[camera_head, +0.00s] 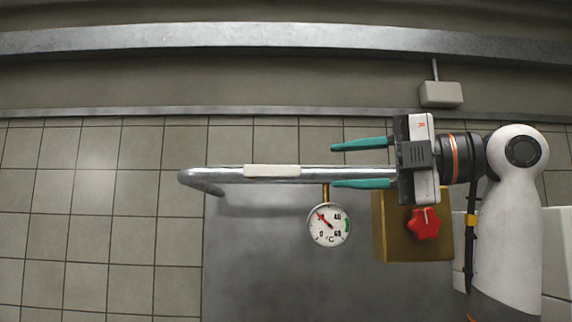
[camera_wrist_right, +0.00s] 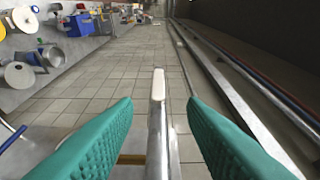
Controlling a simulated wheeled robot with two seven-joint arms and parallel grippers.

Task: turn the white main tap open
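A long shiny metal bar (camera_head: 225,175) runs level from my right gripper to a bent left end. It carries a white sleeve (camera_head: 272,170), which also shows beyond the fingertips in the right wrist view (camera_wrist_right: 158,86). I cannot tell whether this is the white main tap; no other white tap is clear. My right gripper (camera_head: 347,166) is open, its green fingers on either side of the bar with gaps between. In the right wrist view the bar runs between the fingers (camera_wrist_right: 158,115). My left gripper is not in view.
A round temperature dial (camera_head: 329,225) sits just below the bar. A red knob (camera_head: 424,223) is on a brass-coloured block (camera_head: 395,240) below my right gripper. A grey box (camera_head: 441,95) is at the upper right. Tiled floor (camera_head: 100,210) lies clear at left.

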